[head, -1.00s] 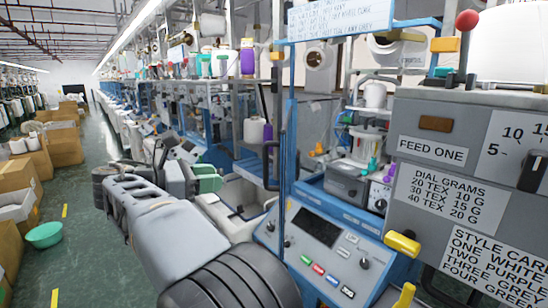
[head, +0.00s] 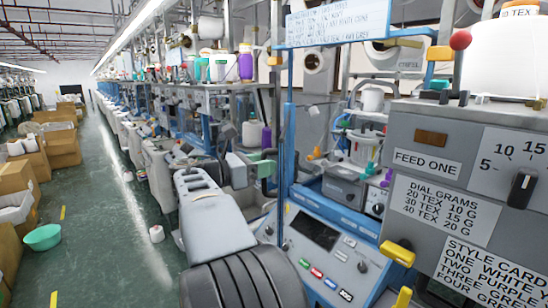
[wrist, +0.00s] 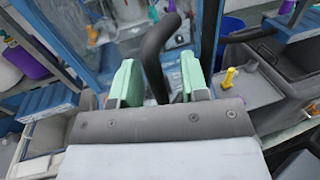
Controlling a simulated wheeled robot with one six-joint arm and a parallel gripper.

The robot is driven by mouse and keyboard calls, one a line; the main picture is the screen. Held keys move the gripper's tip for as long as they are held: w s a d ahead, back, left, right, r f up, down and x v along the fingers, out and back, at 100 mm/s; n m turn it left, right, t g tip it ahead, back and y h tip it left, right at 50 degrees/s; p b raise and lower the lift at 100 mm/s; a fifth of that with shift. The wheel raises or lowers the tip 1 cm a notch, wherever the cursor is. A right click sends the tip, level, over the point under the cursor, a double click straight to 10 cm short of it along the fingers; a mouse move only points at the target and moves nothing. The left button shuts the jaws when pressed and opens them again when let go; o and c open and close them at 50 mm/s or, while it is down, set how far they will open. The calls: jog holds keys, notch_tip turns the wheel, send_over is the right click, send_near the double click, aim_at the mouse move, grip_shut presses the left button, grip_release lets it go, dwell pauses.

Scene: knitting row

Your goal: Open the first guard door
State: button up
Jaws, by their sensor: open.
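The first guard door (head: 288,150) is a tall blue-framed panel, seen nearly edge-on in the head view. It looks shut. In the wrist view, its blue frame (wrist: 208,45) and see-through panel fill the upper middle. Its black curved handle (wrist: 153,55) stands between my gripper's two green pads. My gripper (wrist: 160,82) is open around the handle, with a visible gap to the right pad; whether the left pad touches is unclear. In the head view, my gripper (head: 265,162) is at the door's handle side, and the handle is partly hidden.
A blue-grey control panel (head: 318,240) stands right of my arm. A grey box with a dial and labels (head: 440,165) fills the right side. The green aisle floor (head: 110,220) at left is open, with a white cone (head: 157,233), a teal basin (head: 42,237) and cardboard boxes (head: 62,150).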

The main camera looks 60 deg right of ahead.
jog(key=shift+s+d, duration=0.25)
jog(key=shift+d, duration=0.1)
jog(key=shift+c, duration=0.4)
grip_shut()
